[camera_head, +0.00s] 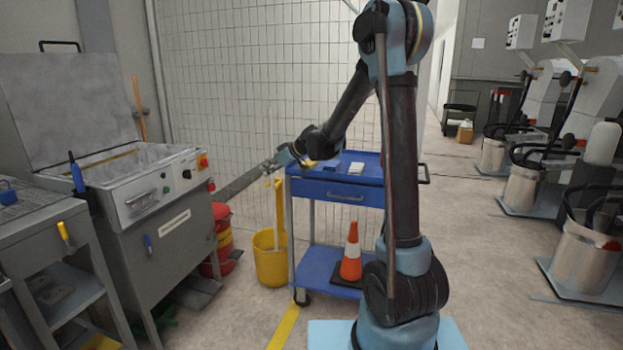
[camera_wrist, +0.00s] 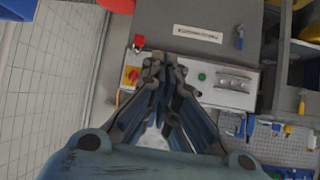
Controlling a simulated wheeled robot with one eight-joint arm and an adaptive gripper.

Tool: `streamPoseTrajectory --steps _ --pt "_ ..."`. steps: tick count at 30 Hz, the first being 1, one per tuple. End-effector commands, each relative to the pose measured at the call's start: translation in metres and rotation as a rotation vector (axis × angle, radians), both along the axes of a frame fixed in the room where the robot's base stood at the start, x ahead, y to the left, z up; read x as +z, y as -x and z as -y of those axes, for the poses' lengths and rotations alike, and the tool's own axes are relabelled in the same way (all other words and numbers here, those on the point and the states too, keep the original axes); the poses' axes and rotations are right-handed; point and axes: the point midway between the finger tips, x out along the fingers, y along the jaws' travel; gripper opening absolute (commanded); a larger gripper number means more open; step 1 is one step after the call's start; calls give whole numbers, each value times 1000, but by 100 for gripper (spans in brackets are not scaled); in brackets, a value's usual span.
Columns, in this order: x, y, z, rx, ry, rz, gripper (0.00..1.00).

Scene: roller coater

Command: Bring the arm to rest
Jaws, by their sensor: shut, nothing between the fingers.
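My arm rises in the middle of the head view, bends at the top and reaches down and to the left. My gripper (camera_head: 270,166) is shut and empty, in the air left of the blue cart's top. In the wrist view my gripper (camera_wrist: 162,68) shows with its fingers together, in front of the grey machine's control panel (camera_wrist: 200,80). I cannot tell its exact distance from the panel.
A blue cart (camera_head: 345,195) carries an orange cone (camera_head: 351,255) on its lower shelf. A yellow bucket (camera_head: 270,262) and a red bin (camera_head: 222,240) stand on the floor. The grey machine (camera_head: 160,210) is at left. Several white machines (camera_head: 540,95) stand at right, with open floor between.

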Motion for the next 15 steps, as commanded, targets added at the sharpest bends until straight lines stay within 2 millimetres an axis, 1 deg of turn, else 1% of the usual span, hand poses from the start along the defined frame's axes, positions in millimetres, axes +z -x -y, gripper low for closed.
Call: streamPoseTrajectory --steps 1,6,11,15 --pt "5 11 14 -19 14 -20 0" --pt "14 45 55 -86 60 -93 0" --pt "18 80 92 -156 105 -161 0" --pt "19 112 125 -223 144 -219 0"
